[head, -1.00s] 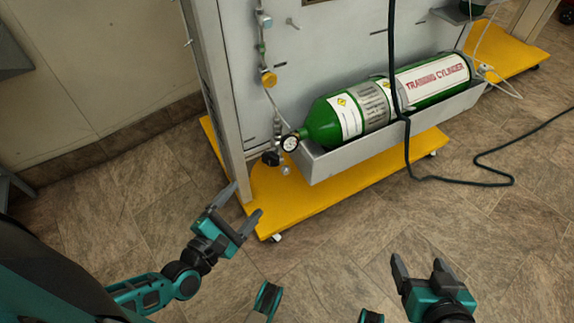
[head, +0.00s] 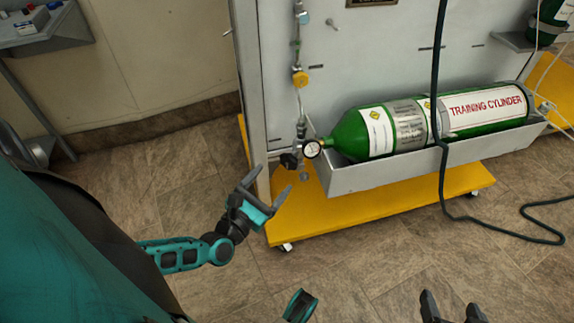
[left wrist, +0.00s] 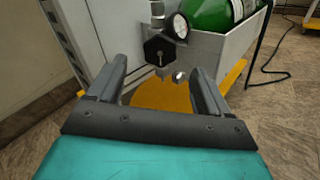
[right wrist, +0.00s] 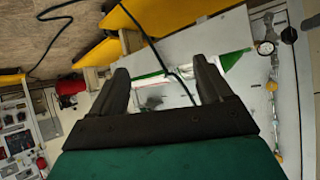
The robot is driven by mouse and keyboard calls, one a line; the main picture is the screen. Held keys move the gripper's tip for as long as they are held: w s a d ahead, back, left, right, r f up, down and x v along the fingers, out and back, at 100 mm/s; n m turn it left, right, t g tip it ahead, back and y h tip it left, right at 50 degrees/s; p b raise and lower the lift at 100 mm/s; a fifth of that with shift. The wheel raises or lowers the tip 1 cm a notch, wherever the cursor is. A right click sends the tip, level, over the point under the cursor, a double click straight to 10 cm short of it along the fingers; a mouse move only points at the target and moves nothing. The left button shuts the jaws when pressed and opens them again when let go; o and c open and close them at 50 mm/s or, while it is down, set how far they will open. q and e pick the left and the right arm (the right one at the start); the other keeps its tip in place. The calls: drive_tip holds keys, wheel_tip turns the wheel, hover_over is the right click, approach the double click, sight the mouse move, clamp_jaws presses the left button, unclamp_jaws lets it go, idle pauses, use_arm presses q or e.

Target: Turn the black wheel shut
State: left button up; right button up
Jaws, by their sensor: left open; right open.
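The black wheel (head: 289,160) is on the valve at the neck end of the green cylinder (head: 360,137), beside a round white gauge (head: 312,149). In the left wrist view the wheel (left wrist: 160,50) is a black six-sided knob facing me, ahead of and between the fingers, apart from them. My left gripper (head: 274,180) is open and empty, just in front of and below the wheel. My right gripper (head: 452,302) is open and empty, low at the right, far from the wheel.
The cylinder lies in a grey trough (head: 400,170) on a grey panel with a yellow wheeled base (head: 370,215). A grey upright post (head: 250,90) stands left of the valve. A dark hose (head: 437,100) hangs over the cylinder and trails on the floor. A yellow knob (head: 300,79) sits above.

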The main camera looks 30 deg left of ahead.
sight(288, 163)
use_arm(q)
drive_tip(key=w+b, duration=0.1)
drive_tip(key=w, duration=0.5)
drive_tip(key=shift+w+f, duration=0.1)
drive_tip(key=shift+w, duration=0.6)
use_arm(e)
drive_tip(key=shift+w+a+f, duration=0.1)
drive_tip(key=shift+w, duration=0.2)
use_arm(q)
drive_tip(key=shift+c, duration=0.4)
drive_tip(key=c, duration=1)
drive_tip(key=shift+o, duration=0.2)
use_arm(e)
drive_tip(key=shift+s+f, duration=0.15)
drive_tip(key=shift+s, duration=0.05)
